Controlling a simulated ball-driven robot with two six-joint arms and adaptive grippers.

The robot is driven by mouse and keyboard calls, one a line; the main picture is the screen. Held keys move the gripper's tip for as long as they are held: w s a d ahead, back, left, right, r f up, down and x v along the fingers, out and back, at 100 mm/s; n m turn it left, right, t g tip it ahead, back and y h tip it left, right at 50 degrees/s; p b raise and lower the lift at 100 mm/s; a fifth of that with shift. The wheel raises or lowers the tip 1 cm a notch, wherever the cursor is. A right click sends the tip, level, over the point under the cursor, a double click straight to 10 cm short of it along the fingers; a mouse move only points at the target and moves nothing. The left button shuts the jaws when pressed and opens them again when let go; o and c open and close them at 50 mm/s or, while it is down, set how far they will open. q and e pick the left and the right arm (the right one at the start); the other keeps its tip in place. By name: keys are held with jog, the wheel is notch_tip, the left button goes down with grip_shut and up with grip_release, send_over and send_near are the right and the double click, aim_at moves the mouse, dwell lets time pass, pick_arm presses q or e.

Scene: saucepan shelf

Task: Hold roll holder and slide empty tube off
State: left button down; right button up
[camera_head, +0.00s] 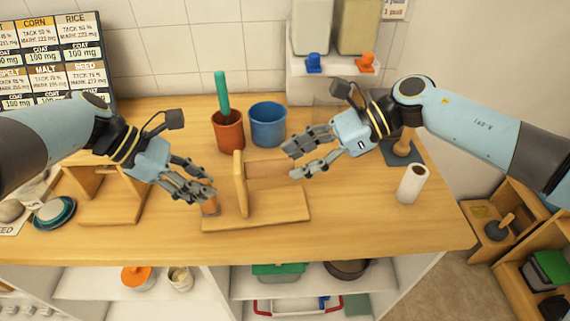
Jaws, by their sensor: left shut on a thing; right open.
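The wooden roll holder (272,212) stands near the middle of the counter, with a flat base and an upright post. A brown tube (266,169) lies level to the right of the post; the peg inside it is hidden. My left gripper (208,203) is shut at the left end of the holder, around a small brown upright part; the fingers partly cover it. My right gripper (292,163) is open at the right end of the tube, its fingers pointing left. Whether they touch the tube I cannot tell.
A white paper roll (412,184) stands upright at the right. A terracotta pot (228,130) with a green stick and a blue pot (267,124) stand behind the holder. A wooden stand (108,195) is at the left. The counter's front strip (350,235) is clear.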

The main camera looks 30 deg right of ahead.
jog(key=shift+x, duration=1.4)
grip_shut()
